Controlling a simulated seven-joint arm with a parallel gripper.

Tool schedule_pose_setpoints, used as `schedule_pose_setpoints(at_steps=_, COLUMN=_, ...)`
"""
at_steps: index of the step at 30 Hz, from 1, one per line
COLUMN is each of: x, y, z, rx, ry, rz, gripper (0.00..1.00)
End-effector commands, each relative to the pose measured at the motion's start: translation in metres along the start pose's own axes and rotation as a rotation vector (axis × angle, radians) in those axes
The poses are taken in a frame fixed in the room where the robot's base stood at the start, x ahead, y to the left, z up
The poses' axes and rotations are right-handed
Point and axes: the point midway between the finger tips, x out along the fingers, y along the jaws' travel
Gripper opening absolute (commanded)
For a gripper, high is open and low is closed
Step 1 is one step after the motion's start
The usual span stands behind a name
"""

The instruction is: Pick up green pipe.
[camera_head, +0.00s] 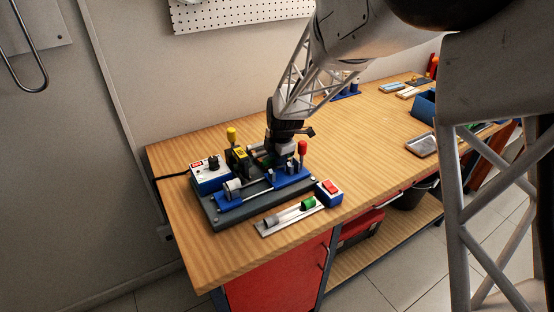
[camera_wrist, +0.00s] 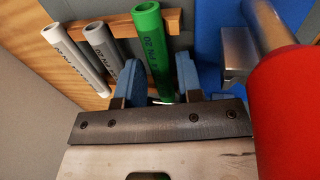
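The green pipe (camera_wrist: 151,47) stands in the wrist view in a wooden rack, with its open end towards the camera and dark print on its side. My gripper (camera_wrist: 158,62) has its two blue fingers one on each side of the pipe. The fingers look apart, with narrow gaps to the pipe; I see no clear contact.
Two grey-white pipes (camera_wrist: 95,48) stand left of the green one in the wooden rack (camera_wrist: 120,22). A large red part (camera_wrist: 290,110) is close on the right.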

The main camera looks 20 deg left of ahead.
Motion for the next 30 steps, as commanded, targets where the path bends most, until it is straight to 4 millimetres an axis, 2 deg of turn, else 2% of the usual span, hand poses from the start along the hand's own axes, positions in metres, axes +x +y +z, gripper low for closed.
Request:
schedule_pose_setpoints(at_steps=5, x=0.0, y=0.0, z=0.0, rx=0.0, ry=0.0, rz=0.0, gripper=0.34)
schedule_pose_setpoints(at_steps=12, x=0.0, y=0.0, z=0.0, rx=0.0, ry=0.0, rz=0.0, gripper=0.0)
schedule_pose_setpoints(at_steps=23, x=-0.003, y=0.001, z=0.0, rx=0.0, ry=0.0, rz=0.001, gripper=0.0)
schedule_pose_setpoints(at_steps=30, x=-0.024, y=0.006, z=0.0, rx=0.0, ry=0.0, rz=0.001, gripper=0.0)
